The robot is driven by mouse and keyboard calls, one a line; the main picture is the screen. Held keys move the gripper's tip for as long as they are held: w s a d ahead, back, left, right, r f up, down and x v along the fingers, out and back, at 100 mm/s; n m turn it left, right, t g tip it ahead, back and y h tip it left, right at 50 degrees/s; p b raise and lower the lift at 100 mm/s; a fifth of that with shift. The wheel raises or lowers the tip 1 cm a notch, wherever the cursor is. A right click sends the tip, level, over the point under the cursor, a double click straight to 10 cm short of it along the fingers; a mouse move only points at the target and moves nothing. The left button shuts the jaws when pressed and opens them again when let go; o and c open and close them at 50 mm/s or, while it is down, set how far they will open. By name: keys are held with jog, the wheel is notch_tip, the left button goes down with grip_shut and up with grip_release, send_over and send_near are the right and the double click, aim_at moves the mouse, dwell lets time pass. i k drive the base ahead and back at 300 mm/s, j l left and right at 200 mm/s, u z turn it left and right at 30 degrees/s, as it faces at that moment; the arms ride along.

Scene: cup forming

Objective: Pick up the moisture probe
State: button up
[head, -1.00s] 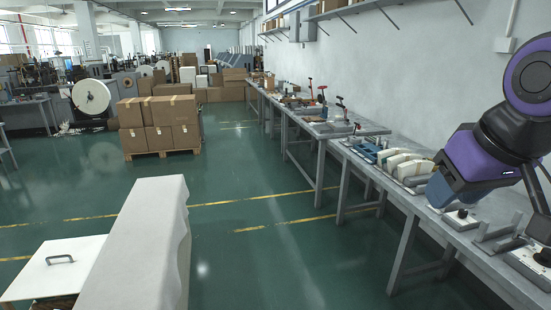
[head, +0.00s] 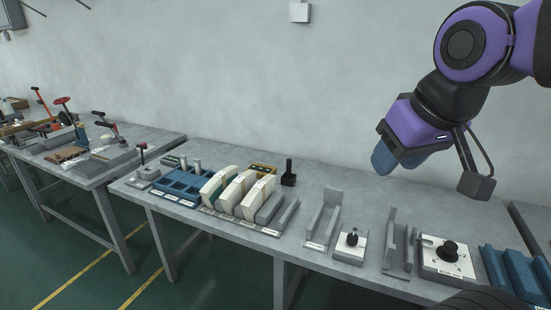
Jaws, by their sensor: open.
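A small black upright piece with a square foot and a narrower top (head: 288,174) stands on the bench behind the stacks of pale blanks. It may be the moisture probe, but it is too small to be sure. A yellow and black flat item (head: 263,169) lies just left of it, also too small to identify. My gripper (head: 384,160) is raised above the bench, to the right of both and apart from them. Its jaws are open, seen at an angle, and nothing shows in them.
The grey bench (head: 335,178) runs along the wall. Pale blanks (head: 240,192) stand in a rack next to a blue tray (head: 182,184). Grey upright holders (head: 322,220), knobbed white boxes (head: 349,245) and blue blocks (head: 515,272) line the right front. A second bench (head: 150,147) stands left.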

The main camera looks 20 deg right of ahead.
aim_at(288, 161)
jog(key=i+j+z, duration=0.1)
jog(key=i+j, duration=0.15)
jog(key=i+j+z, duration=0.15)
jog(key=j, duration=0.25)
jog(key=i+j+z, duration=0.1)
jog(key=i+j, duration=0.15)
jog(key=j, duration=0.15)
jog(key=i+j+z, duration=0.1)
jog(key=j, duration=0.25)
jog(key=i, duration=0.1)
